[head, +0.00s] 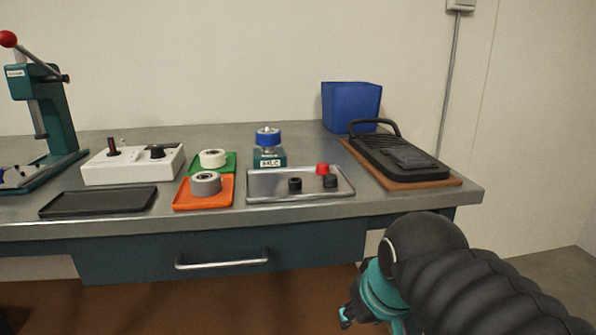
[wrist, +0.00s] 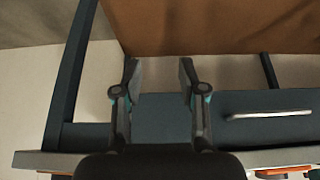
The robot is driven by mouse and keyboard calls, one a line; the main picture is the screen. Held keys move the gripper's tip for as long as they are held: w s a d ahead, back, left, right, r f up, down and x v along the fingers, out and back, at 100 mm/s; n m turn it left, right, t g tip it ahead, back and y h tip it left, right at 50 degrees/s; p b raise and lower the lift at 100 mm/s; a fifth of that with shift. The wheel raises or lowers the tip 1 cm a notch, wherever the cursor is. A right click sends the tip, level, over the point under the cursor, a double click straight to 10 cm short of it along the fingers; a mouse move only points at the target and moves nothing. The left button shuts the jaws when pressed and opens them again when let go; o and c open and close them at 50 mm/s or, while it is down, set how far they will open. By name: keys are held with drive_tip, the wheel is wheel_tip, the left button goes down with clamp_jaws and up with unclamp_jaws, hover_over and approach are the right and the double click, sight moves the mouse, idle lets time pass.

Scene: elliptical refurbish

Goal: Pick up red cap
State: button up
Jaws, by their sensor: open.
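The red cap (head: 322,169) is on the metal tray (head: 262,196) at the right of the workbench, near its back right corner. Two black caps, one at the left (head: 295,185) and one at the right (head: 330,181), stand in the same tray. My gripper shows low in front of the bench in the head view (head: 345,316), well below and apart from the tray. In the wrist view my gripper (wrist: 159,75) is open and empty, with the bench's drawer front behind it. The red cap is not in the wrist view.
A black device on a brown board (head: 455,182) stands right of the tray. A blue bin (head: 351,104) and a blue-lidded bottle (head: 268,140) are behind. Orange (head: 181,203) and green trays (head: 230,160) holding rings are left. A drawer handle (head: 222,259) sticks out in front.

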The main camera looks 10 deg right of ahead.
drive_tip(key=g+b, duration=0.1)
drive_tip(key=b, duration=0.1)
approach(323, 164)
drive_tip(key=b+x, duration=0.2)
drive_tip(key=shift+d+f+b, duration=0.15)
drive_tip(key=shift+f+b, duration=0.1)
drive_tip(key=shift+b, duration=0.05)
drive_tip(key=shift+b+x, duration=1.05)
drive_tip(key=shift+x, duration=2.2)
drive_tip(key=shift+w+r, duration=0.1)
drive_tip(key=shift+w, duration=0.05)
drive_tip(key=c, duration=0.5)
